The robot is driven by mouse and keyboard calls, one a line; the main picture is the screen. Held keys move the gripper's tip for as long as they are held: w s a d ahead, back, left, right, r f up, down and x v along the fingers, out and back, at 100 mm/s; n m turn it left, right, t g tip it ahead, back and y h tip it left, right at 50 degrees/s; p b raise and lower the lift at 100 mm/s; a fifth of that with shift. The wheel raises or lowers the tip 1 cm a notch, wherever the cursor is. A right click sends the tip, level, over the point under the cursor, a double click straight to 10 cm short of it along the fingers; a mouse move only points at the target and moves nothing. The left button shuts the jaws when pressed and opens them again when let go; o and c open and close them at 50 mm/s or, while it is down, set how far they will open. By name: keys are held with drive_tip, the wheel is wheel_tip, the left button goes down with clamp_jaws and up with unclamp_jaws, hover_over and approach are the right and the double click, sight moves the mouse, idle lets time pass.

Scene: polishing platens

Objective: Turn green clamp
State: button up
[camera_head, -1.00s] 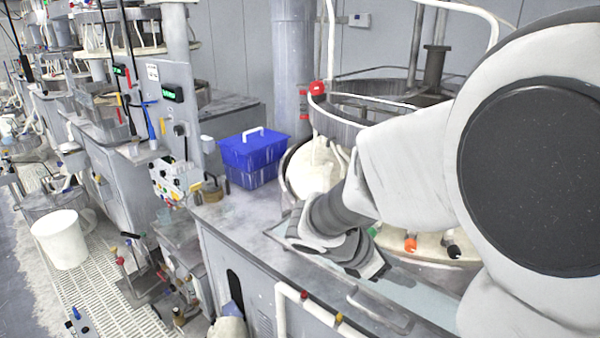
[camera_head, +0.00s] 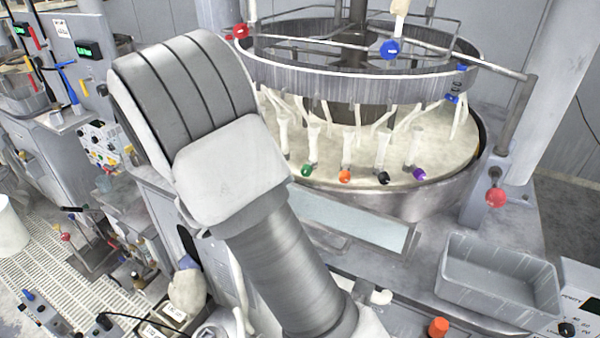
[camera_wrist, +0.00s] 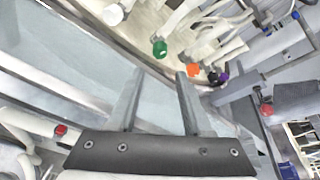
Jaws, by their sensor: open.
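The green clamp (camera_head: 306,170) is a small green knob at the left end of a row of coloured knobs low on the polishing platen (camera_head: 440,160). In the head view my arm fills the centre left, and the gripper itself is not visible there.
Orange (camera_head: 345,176), black (camera_head: 384,178) and purple (camera_head: 418,174) knobs sit right of the green one. A metal ring (camera_head: 350,85) hangs above the platen. A grey bin (camera_head: 497,280) stands at the front right. A red ball (camera_head: 495,197) is on a post at right.

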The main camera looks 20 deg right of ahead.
sight(304, 172)
drive_tip(key=x, duration=1.1)
drive_tip(key=shift+s+r+p, duration=0.1)
drive_tip(key=shift+p, duration=0.3)
clamp_jaws()
